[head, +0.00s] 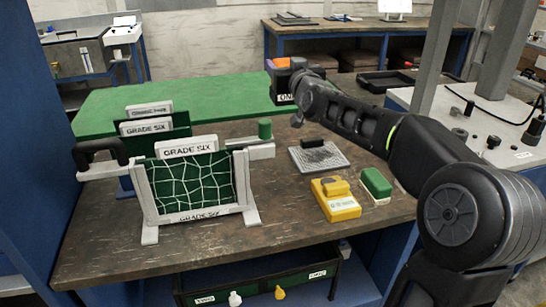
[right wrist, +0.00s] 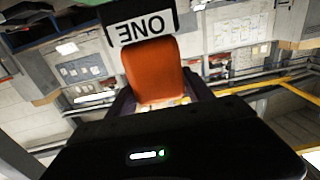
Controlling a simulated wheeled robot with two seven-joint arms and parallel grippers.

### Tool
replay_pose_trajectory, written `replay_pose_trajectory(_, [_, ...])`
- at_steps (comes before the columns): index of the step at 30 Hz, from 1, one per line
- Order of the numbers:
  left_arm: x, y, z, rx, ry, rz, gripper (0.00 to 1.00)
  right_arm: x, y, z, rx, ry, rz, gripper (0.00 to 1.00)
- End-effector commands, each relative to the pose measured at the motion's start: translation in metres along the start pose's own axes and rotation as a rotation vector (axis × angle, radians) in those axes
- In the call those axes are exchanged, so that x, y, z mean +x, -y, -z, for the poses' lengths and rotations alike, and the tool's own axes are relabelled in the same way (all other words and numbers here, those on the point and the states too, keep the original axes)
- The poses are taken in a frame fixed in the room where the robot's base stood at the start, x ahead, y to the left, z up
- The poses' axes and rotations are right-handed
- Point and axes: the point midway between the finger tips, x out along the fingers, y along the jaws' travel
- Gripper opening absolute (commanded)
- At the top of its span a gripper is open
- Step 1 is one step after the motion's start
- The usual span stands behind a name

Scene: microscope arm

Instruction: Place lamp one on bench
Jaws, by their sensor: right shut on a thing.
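Lamp one (head: 286,99), a dark block with a white label reading ONE and an orange part on top, is at the far end of my right arm. My right gripper (head: 297,64) is shut on it. In the right wrist view the orange part (right wrist: 154,68) sits between the fingers, and the ONE label (right wrist: 141,30) appears upside down beyond it. Lamp one overlaps the right part of the green surface in the head view; I cannot tell whether it touches anything. The brown bench (head: 290,210) spreads in front. My left gripper is not in view.
GRADE SIX frames (head: 190,190), one with a net, stand on the bench's left. A grey mesh plate (head: 335,160), a yellow box (head: 338,207) and a green block (head: 376,182) lie on the right. Bare wood shows at the front. A green tabletop (head: 210,98) lies behind.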

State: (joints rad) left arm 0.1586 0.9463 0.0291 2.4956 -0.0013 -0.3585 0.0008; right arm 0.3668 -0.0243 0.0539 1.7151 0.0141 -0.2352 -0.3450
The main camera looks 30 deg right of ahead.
Motion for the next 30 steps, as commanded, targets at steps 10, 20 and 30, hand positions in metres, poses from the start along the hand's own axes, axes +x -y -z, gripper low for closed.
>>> replay_pose_trajectory(10, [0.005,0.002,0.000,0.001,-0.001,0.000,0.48,0.000,-0.001,-0.102,0.000,0.006,0.000,0.00])
replay_pose_trajectory(20, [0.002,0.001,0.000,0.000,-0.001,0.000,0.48,0.000,0.000,-0.190,0.001,0.004,0.000,0.00])
replay_pose_trajectory(30, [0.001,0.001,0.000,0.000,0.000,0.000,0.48,0.000,0.000,-0.207,0.000,-0.001,0.000,0.00])
